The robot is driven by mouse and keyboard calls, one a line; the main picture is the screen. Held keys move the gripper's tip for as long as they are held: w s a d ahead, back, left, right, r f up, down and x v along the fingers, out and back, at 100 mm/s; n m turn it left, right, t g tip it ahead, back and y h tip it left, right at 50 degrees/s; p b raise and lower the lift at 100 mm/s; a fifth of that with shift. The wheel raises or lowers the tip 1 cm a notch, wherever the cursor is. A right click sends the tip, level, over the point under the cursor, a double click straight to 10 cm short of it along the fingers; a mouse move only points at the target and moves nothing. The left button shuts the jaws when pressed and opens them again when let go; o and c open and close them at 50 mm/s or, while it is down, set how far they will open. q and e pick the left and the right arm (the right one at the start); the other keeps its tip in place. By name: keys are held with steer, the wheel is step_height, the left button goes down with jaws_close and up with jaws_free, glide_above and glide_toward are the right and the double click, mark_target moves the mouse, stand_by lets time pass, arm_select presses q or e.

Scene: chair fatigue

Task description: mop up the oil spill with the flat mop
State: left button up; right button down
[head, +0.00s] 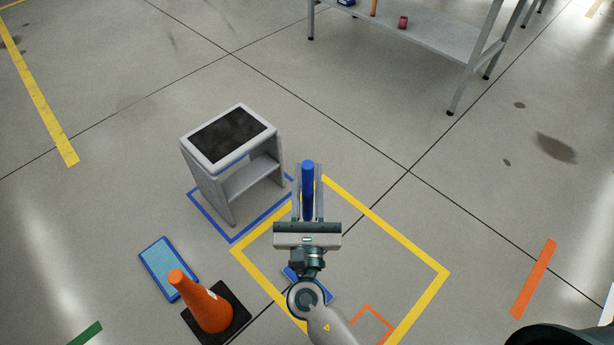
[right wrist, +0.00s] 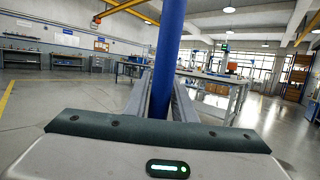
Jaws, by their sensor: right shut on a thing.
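My right gripper (head: 307,208) is shut on the blue mop handle (head: 308,178), which stands roughly upright between the fingers. The handle also shows in the right wrist view (right wrist: 168,62), between the two grey fingers. A blue flat piece (head: 291,272), likely the mop head, shows partly under my right arm, inside the yellow floor square; the arm hides most of it. A dark brownish stain (head: 555,147) lies on the floor at the right, with smaller spots nearby; I cannot tell whether it is the oil spill. My left gripper is not in view.
A grey step stool (head: 229,136) with a black top stands left of the handle. An orange cone (head: 206,304) on a black base and a light-blue mat (head: 168,268) with a blue rim are at lower left. A metal table (head: 420,35) stands at the back. The floor at right is mostly clear.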

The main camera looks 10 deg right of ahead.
steer(key=shift+w+d+p, duration=0.15)
steer(key=shift+w+d, duration=0.25)
steer(key=shift+d, duration=0.3)
steer(key=shift+w+d+p, duration=0.1)
steer(key=shift+w+d, duration=0.35)
steer(key=shift+d, duration=0.2)
steer(key=shift+w+d+p, duration=0.15)
steer(key=shift+w+d, duration=0.25)
steer(key=shift+d, duration=0.3)
steer(key=shift+w+d+r+p, duration=0.15)
steer(key=shift+w+d, duration=0.35)
steer(key=shift+d, duration=0.25)
steer(key=shift+w+d+f+p, duration=0.1)
steer(key=shift+w+d, duration=0.4)
steer(key=shift+d, duration=0.3)
steer(key=shift+w+d+r+p, duration=0.15)
steer(key=shift+w+d, duration=0.35)
steer(key=shift+d, duration=0.25)
steer(key=shift+w+d, duration=0.1)
steer(key=shift+w+d+f, duration=0.15)
steer(key=shift+w+d, duration=1.7)
steer(key=shift+d, duration=0.1)
